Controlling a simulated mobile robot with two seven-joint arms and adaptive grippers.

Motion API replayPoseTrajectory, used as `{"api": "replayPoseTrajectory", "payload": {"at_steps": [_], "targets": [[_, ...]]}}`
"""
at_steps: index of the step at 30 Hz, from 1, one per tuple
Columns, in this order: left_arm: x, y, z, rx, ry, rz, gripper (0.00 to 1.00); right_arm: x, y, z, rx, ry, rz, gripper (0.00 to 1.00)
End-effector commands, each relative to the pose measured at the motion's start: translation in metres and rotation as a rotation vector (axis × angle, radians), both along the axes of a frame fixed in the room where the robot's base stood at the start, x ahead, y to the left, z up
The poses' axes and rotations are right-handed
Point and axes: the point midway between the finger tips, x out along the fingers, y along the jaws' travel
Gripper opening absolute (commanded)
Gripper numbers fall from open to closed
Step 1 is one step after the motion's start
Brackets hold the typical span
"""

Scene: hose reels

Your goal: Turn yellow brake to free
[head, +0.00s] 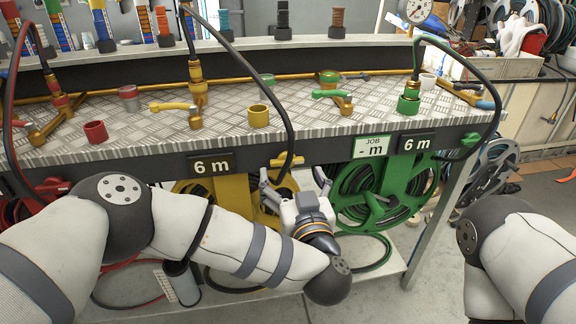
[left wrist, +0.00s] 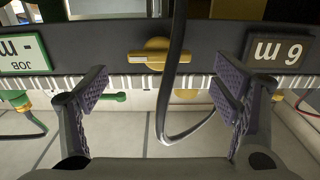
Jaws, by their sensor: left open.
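The yellow brake knob (head: 287,161) sits on the dark front rail of the bench, above the yellow reel (head: 235,190). In the left wrist view the knob (left wrist: 150,57) has its bar lying horizontal, with a pale stripe on the left part. A black hose hangs across its right side there. My left gripper (head: 294,180) is below and in front of the knob. In the left wrist view its fingers (left wrist: 160,95) are spread wide, with nothing held and the knob beyond them, apart. My right gripper is out of view; only part of the right arm shows.
The black hose (head: 284,110) loops down from the bench top past the knob. A "6 m" plate (head: 211,164) is left of it, a green JOB card (head: 371,147) right. A green reel (head: 378,190) hangs to the right. Valves and cups stand on the bench plate (head: 300,118).

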Motion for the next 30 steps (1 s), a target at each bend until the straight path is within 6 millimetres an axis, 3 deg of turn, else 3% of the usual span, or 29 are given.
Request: {"api": "replayPoseTrajectory", "payload": {"at_steps": [3, 7, 17, 24, 30], "targets": [[0.026, 0.006, -0.005, -0.001, 0.004, 0.003, 0.82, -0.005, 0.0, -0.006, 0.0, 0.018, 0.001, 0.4], [0.044, 0.008, -0.004, -0.001, 0.004, -0.001, 0.82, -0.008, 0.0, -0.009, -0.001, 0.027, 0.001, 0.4], [0.051, 0.009, 0.0, 0.001, 0.001, -0.004, 0.82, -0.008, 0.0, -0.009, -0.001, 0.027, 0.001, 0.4], [0.051, 0.009, -0.001, 0.0, 0.001, -0.003, 0.33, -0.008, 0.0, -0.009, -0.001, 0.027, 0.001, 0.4], [0.051, 0.009, -0.001, -0.006, 0.0, -0.003, 0.33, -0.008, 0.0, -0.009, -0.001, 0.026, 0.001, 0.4]]}}
